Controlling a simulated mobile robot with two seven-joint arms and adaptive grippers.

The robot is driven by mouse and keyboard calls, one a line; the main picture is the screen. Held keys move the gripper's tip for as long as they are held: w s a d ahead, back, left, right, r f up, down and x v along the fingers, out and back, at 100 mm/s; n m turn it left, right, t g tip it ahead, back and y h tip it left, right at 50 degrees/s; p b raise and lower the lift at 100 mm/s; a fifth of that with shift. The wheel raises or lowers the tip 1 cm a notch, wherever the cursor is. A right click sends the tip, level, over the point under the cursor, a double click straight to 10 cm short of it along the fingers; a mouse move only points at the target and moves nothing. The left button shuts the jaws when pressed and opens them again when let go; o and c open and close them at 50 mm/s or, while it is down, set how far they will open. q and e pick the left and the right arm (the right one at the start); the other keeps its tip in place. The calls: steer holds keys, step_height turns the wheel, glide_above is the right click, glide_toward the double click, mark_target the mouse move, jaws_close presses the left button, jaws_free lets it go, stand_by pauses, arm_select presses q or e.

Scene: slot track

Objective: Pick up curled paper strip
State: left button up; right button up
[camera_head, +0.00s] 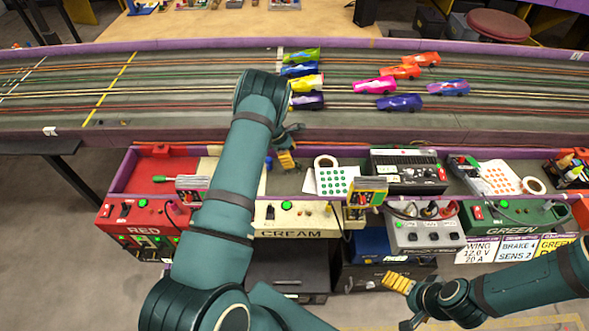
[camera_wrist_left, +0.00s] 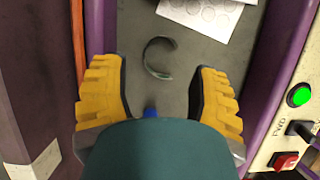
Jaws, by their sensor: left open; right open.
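The curled paper strip (camera_wrist_left: 148,62) is a dark, C-shaped curl lying on the grey tray floor in the left wrist view. I cannot make it out in the head view. My left gripper (camera_wrist_left: 160,82) is open, with one yellow ribbed finger on each side. The strip shows between and just beyond the fingertips, and nothing is held. In the head view my left gripper (camera_head: 286,159) reaches down over the cream section, partly hidden by its arm. My right gripper (camera_head: 397,282) is open and empty, low at the right in front of the consoles.
A sheet with green dots (camera_head: 337,181) and a tape roll (camera_head: 326,162) lie right of my left gripper. A small blue thing (camera_wrist_left: 150,112) shows between its fingers. Purple tray walls (camera_wrist_left: 270,80) flank it. Behind is the slot track (camera_head: 180,85) with several toy cars.

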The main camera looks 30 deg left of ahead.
arm_select(q)
steer(key=shift+b+x, duration=0.35)
steer(key=shift+x, duration=2.6)
steer(key=shift+o, duration=0.2)
steer(key=shift+s+a+f, duration=0.1)
steer(key=shift+a, duration=0.05)
steer(key=c, duration=0.5)
